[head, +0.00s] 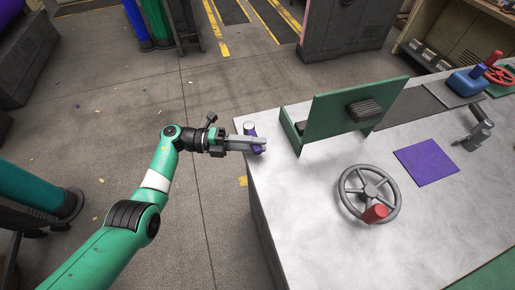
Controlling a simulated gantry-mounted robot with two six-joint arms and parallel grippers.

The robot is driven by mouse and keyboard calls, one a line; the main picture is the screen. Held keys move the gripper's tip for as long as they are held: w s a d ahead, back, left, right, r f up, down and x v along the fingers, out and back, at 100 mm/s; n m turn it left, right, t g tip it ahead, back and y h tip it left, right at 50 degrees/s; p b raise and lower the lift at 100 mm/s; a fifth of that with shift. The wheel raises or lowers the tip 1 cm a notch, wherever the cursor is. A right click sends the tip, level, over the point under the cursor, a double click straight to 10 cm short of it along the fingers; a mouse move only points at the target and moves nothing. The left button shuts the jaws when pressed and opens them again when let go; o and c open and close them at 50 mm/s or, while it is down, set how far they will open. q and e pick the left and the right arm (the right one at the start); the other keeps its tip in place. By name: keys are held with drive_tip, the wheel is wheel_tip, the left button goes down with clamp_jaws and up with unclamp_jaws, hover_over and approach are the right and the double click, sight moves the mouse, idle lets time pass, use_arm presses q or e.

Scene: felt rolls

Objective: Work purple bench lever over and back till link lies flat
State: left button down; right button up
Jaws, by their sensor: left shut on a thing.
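The purple bench lever (258,150) stands at the left edge of the pale bench, small in the head view. A short light-topped post (249,128) shows just behind it. My left gripper (262,145) reaches in from the left and is shut on the purple lever, and its fingers cover part of it. I cannot make out the link or whether it lies flat. My right gripper is not in view.
A green panel with a dark ribbed handle (364,109) stands right of the lever. A grey handwheel with a red knob (375,213) sits nearer. A purple square (426,163) lies on the bench (310,240). A blue device (467,82) is far right.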

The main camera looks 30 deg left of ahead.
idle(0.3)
use_arm(q)
drive_tip(key=c, duration=0.6)
unclamp_jaws()
drive_tip(key=shift+c, duration=0.2)
drive_tip(key=b+v, duration=0.1)
drive_tip(key=v, duration=1)
drive_tip(key=shift+a, duration=0.35)
